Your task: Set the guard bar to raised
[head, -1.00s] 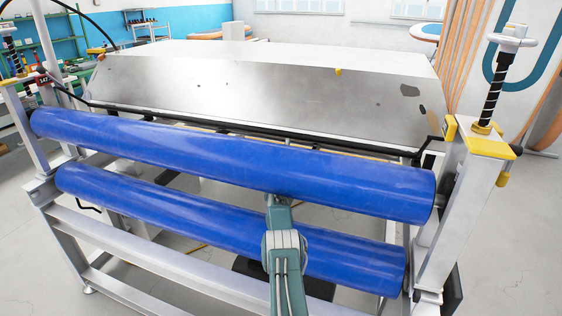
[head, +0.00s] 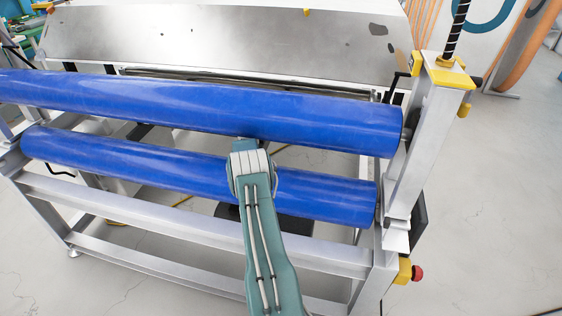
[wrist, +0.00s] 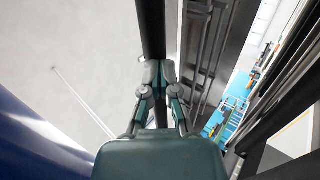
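The guard bar (wrist: 151,28) is a dark round bar running from the top of the wrist view down between my fingers. My gripper (wrist: 159,74) has its fingertips drawn in on both sides of it and looks shut on it. In the head view my arm reaches between the blue upper roller (head: 210,108) and the blue lower roller (head: 120,160). The upper roller hides my fingers there. I cannot make out the bar clearly in the head view, nor its exact height.
A grey metal sheet bed (head: 220,35) lies behind the rollers. A grey frame with a right post (head: 415,150) surrounds them. A yellow box with a red button (head: 417,273) sits low on that post. Open floor (head: 490,220) lies to the right.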

